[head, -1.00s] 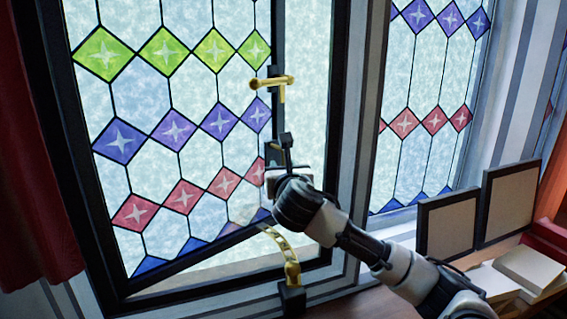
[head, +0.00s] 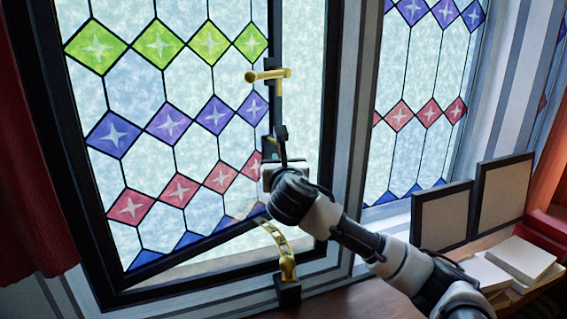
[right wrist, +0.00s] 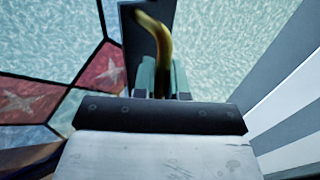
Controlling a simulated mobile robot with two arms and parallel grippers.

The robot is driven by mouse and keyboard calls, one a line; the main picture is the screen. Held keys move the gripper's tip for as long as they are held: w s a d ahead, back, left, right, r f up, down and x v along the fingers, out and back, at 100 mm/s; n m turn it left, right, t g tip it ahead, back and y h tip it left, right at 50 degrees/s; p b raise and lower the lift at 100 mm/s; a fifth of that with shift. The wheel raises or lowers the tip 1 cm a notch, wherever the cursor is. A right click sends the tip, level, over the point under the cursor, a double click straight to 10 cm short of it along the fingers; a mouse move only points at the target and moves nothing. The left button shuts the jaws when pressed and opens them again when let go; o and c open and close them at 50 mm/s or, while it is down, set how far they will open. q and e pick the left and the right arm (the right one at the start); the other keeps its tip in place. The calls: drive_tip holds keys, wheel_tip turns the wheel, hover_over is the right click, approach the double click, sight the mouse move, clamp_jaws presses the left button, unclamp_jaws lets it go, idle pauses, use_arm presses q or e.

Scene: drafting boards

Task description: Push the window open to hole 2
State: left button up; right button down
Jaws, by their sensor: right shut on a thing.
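The window (head: 190,232) is a leaded pane with green, purple, red and blue diamonds. It stands ajar, its bottom edge slanting away from the dark outer frame. A curved brass stay (head: 272,236) with holes runs from near its lower corner to a post on a dark block (head: 288,293) on the sill. I cannot tell which hole is on the post. My right gripper (head: 281,143) is at the window's right stile, above the stay. In the right wrist view, its fingers (right wrist: 163,80) are shut on a curved brass piece (right wrist: 160,42) against the stile. My left gripper is not in view.
A brass handle (head: 268,76) is higher on the stile. A second patterned window (head: 425,120) is at right. Two dark-framed panels (head: 441,217) and books (head: 520,258) stand at lower right. A red curtain (head: 32,215) hangs at left.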

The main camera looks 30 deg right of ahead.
drive_tip(key=shift+s+r, duration=0.1)
drive_tip(key=shift+s, duration=0.25)
drive_tip(key=c, duration=1.5)
unclamp_jaws()
drive_tip(key=o, duration=0.3)
drive_tip(key=shift+w, duration=0.25)
drive_tip(key=b+v, duration=0.4)
drive_tip(key=v, duration=0.7)
drive_tip(key=shift+f, duration=0.2)
